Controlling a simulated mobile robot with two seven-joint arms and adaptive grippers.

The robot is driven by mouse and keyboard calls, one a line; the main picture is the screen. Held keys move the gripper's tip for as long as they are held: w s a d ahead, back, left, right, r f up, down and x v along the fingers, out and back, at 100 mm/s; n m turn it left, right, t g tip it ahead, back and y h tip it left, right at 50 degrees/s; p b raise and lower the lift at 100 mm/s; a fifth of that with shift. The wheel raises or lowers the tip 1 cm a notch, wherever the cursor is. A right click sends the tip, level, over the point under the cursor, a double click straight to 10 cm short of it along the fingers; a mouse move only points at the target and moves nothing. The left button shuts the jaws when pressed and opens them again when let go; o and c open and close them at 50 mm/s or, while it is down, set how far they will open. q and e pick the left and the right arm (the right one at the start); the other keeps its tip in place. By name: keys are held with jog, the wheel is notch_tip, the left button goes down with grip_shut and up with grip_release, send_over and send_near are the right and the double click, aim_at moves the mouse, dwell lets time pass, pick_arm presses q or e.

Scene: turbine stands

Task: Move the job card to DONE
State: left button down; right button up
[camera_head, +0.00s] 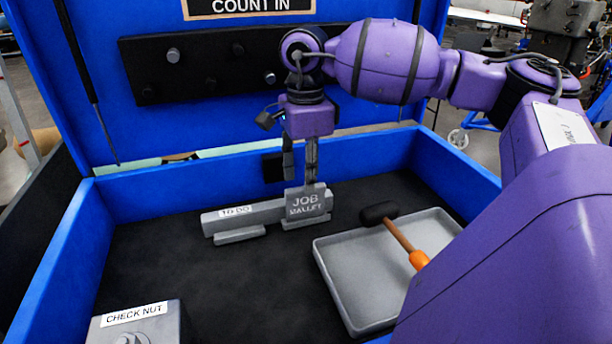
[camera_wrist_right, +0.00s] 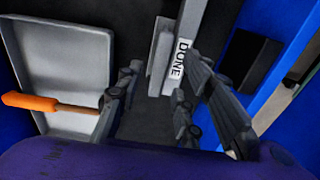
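The grey job card (camera_head: 305,203), lettered JOB MALLET, stands upright at the right end of the grey rack (camera_head: 262,212). The rack's TO DO label (camera_head: 236,211) is on its left part, with an empty ledge before it. The DONE label (camera_wrist_right: 181,58) shows in the right wrist view; a grey slab beside it may be the card's top edge. My right gripper (camera_head: 300,178) points down at the card's top. Its fingers are spread, with a gap between them; in the wrist view (camera_wrist_right: 160,80) nothing is clearly clamped. My left gripper is not in view.
A grey tray (camera_head: 340,285) with an orange-handled mallet (camera_head: 402,240) lies right of the rack. A CHECK NUT block (camera_head: 140,325) stands at front left. Blue walls (camera_head: 130,190) surround the dark floor, which is clear at centre left.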

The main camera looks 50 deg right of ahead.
jog(key=shift+r+p, duration=0.3)
jog(key=shift+r, duration=0.85)
